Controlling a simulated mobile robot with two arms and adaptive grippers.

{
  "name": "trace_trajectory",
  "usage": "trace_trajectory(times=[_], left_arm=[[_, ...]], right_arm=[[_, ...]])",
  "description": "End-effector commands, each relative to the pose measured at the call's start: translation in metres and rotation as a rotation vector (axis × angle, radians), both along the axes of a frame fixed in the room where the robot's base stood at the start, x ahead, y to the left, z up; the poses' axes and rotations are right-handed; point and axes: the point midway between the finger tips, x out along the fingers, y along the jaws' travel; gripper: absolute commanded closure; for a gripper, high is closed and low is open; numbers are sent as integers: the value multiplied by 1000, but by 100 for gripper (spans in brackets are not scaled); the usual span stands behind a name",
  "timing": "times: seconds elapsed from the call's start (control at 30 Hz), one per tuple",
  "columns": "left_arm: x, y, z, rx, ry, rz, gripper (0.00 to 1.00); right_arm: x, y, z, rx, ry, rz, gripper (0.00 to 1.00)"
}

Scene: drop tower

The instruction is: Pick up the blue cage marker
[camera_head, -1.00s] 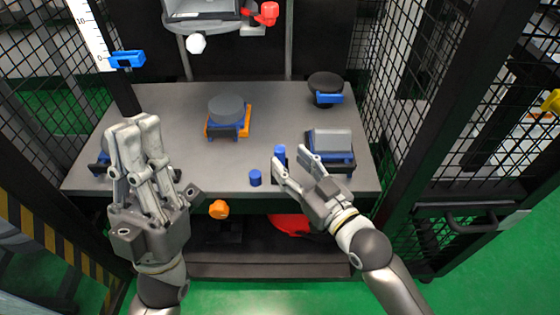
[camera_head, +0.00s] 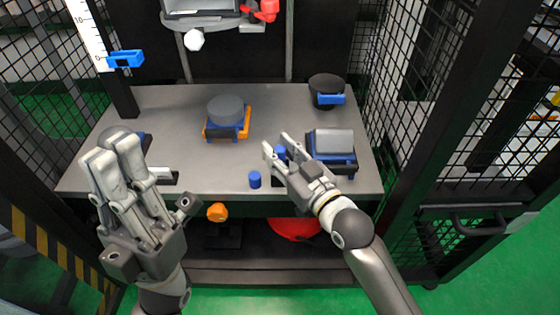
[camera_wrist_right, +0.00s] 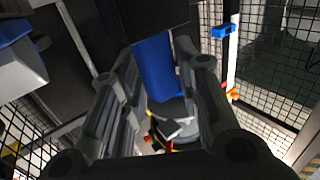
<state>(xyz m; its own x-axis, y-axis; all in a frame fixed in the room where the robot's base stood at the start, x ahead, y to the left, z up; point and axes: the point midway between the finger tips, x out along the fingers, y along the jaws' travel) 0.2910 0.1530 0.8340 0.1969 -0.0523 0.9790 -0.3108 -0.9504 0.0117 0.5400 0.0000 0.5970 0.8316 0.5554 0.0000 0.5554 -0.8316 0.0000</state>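A blue upright cylinder (camera_head: 280,152), which looks like the cage marker, stands near the table's front, partly hidden by my right gripper. My right gripper (camera_head: 277,143) has its fingers apart on either side of it. In the right wrist view the blue cylinder (camera_wrist_right: 156,70) shows large between the open fingers (camera_wrist_right: 150,85); I see no clear contact. A shorter blue cylinder (camera_head: 255,179) stands alone on the table to the left. My left gripper (camera_head: 112,152) is open and empty over the table's front left corner.
On the grey table (camera_head: 200,180) are a round weight on an orange and blue base (camera_head: 226,115), a grey block on a blue base (camera_head: 333,145) and a dark round piece (camera_head: 325,90). A blue slider (camera_head: 126,58) sits on the scale. Black mesh walls flank the table.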

Motion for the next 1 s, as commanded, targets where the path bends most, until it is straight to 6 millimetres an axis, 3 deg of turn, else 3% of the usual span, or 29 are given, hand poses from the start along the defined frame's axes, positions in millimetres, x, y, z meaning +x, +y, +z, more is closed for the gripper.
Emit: trace_trajectory(times=[0.2, 0.53, 0.8, 1.0], left_arm=[[0, 0, 0, 0, 1, 0, 100], [0, 0, 2, 1, 2, 0, 100], [0, 0, 18, 1, 2, 0, 100], [34, -7, 17, 57, 176, 12, 100]], right_arm=[[0, 0, 0, 0, 0, 0, 98], [0, 0, 4, 1, -1, 0, 98], [0, 0, 33, 2, -1, 0, 98], [0, 0, 55, 1, -1, 0, 98]])
